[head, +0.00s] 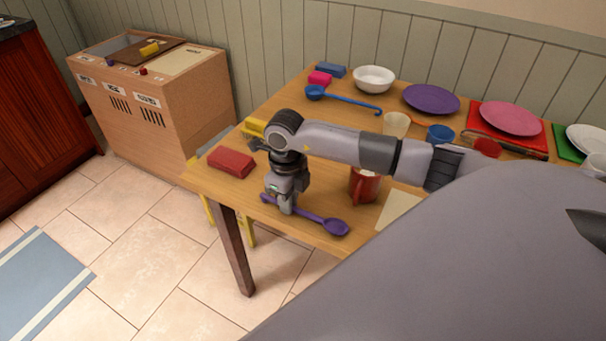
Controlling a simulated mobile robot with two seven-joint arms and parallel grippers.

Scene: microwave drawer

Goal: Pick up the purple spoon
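The purple spoon (334,226) lies on the wooden table (223,187) near its front edge. Its bowl points to the right, and its handle runs left under my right gripper. My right gripper (286,207) points down with its fingertips at the spoon's handle. The fingers hide part of the handle, and I cannot tell whether they are shut on it. The spoon appears to rest on the tabletop. My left gripper is not in view.
A red mug (364,186) stands close behind the spoon. A red block (231,161) lies to the left. A blue ladle (345,100), a white bowl (374,79) and a purple plate (431,99) are farther back. A wooden cabinet (165,105) stands left of the table.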

